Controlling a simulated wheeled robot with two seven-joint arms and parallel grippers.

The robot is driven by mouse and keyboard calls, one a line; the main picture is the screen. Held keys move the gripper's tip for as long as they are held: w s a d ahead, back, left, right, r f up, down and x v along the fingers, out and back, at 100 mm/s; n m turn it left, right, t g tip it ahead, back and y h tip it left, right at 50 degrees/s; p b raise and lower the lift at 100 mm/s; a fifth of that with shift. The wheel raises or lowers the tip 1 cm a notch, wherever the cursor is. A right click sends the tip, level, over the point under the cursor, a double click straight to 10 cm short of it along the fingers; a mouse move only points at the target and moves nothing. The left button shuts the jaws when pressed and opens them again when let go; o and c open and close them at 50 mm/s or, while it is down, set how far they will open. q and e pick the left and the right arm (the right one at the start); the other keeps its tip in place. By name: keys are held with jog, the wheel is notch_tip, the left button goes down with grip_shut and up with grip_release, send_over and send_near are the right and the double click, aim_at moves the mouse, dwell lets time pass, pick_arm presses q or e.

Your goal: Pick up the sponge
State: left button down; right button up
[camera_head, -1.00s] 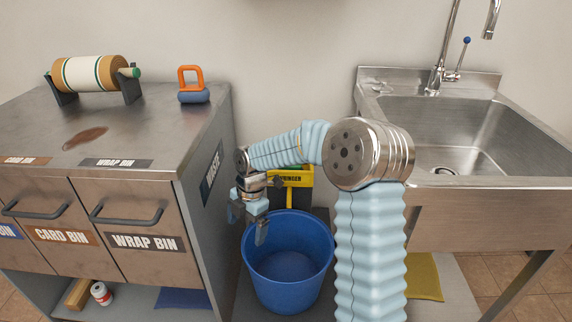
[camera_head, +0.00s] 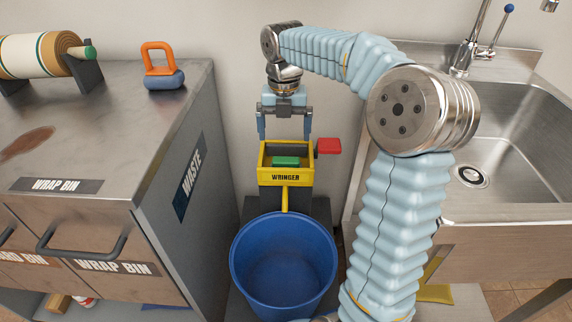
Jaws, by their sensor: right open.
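A green block (camera_head: 286,161), which looks like a sponge, lies inside the yellow wringer (camera_head: 285,179) behind the blue bucket. A blue pad with an orange loop handle (camera_head: 160,64) stands on the metal counter at the left; I cannot tell whether it is also a sponge. My right gripper (camera_head: 285,128) is open and empty, pointing down above the back of the wringer, with a finger on either side. It is apart from the green block. My left gripper is not in view.
The blue bucket (camera_head: 283,264) stands in front of the wringer, which has a red part (camera_head: 328,147) at its right. The counter (camera_head: 115,115) with bins is at the left, carrying a roll (camera_head: 38,55) and a brown stain (camera_head: 27,144). A steel sink (camera_head: 505,150) is at the right.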

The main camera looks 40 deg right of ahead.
send_over(286, 162)
jog(key=f, duration=0.5)
jog(key=shift+s+a+f, duration=0.25)
jog(key=shift+a, duration=0.15)
jog(key=f, duration=0.5)
jog(key=shift+w+d+f, duration=0.15)
jog(key=shift+w+d, duration=0.15)
jog(key=shift+d, duration=0.1)
jog(key=shift+c, duration=0.3)
jog(key=c, duration=0.9)
